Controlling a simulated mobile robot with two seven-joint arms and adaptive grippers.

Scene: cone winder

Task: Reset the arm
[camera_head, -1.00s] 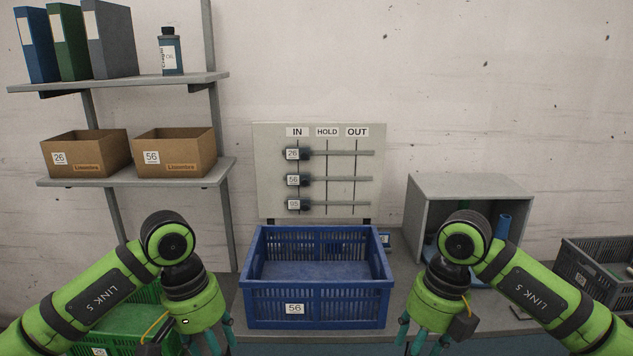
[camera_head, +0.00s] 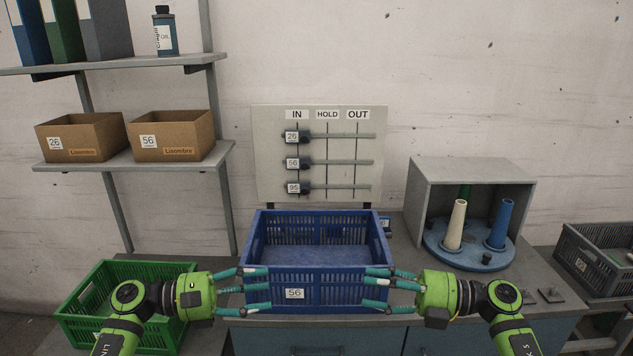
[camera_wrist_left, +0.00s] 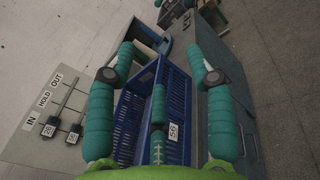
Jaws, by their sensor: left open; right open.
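My left gripper (camera_head: 256,287) is open and empty in front of the left part of the blue crate (camera_head: 338,292), its fingers pointing right. My right gripper (camera_head: 378,290) is open and empty in front of the crate's right part, its fingers pointing left. The blue crate is labelled 56, stands on the bench and looks empty. In the left wrist view, the spread teal fingers (camera_wrist_left: 160,75) frame the blue crate (camera_wrist_left: 178,110); whether they touch it I cannot tell.
A green crate (camera_head: 72,320) stands at left. A slider board (camera_head: 265,180) has three markers under IN. A grey cabinet (camera_head: 422,190) holds a blue turntable (camera_head: 462,258) with cones. A dark crate (camera_head: 575,262) stands at right. Cardboard boxes (camera_head: 90,140) (camera_head: 185,137) sit on the shelf.

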